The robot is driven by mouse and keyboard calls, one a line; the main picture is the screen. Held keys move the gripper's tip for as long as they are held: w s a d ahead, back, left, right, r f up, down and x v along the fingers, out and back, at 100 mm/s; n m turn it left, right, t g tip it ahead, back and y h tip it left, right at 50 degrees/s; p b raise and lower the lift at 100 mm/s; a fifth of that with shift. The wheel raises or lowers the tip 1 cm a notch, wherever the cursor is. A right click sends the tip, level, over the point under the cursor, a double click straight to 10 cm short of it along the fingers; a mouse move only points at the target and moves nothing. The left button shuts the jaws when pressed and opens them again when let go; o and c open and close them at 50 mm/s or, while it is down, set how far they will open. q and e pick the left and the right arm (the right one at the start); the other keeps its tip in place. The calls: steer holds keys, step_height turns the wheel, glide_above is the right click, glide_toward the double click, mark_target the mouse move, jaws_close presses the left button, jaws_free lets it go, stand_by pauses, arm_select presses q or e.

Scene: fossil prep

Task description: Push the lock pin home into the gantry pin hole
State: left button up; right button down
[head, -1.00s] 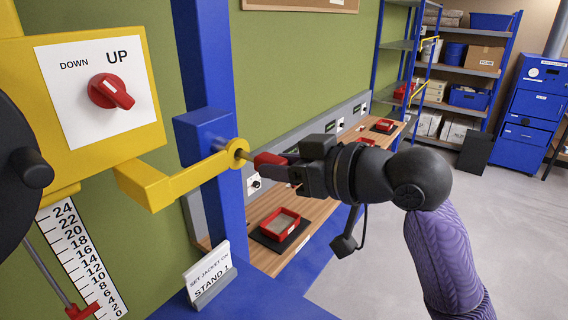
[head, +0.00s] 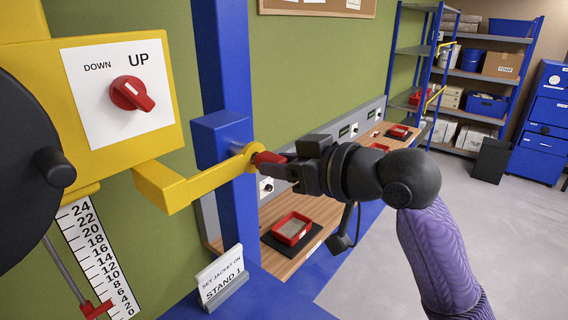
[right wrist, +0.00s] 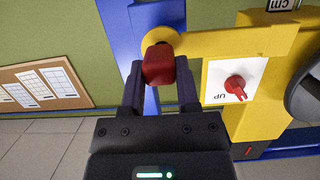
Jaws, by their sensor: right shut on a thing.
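The lock pin's red handle (head: 268,158) is at the ring end of the yellow gantry arm (head: 205,180). My right gripper (head: 286,165) is shut on the red handle. In the right wrist view the red handle (right wrist: 158,65) sits between the fingers, in front of the yellow ring (right wrist: 160,37). The handle appears close against the ring. The pin's shaft and the hole are hidden behind the handle. My left gripper is not in view.
A yellow box with a red UP/DOWN knob (head: 131,93) and a black wheel (head: 30,170) stand at left. A blue post (head: 226,60) rises behind the arm.

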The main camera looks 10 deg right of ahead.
stand_by(0.9)
steer(key=shift+c, duration=1.3)
jaws_free()
steer(key=f+b+v, duration=0.1)
steer(key=v, duration=0.5)
steer(key=shift+s+d+f, duration=0.15)
steer(key=shift+s+d, duration=0.15)
steer(key=shift+s, duration=0.15)
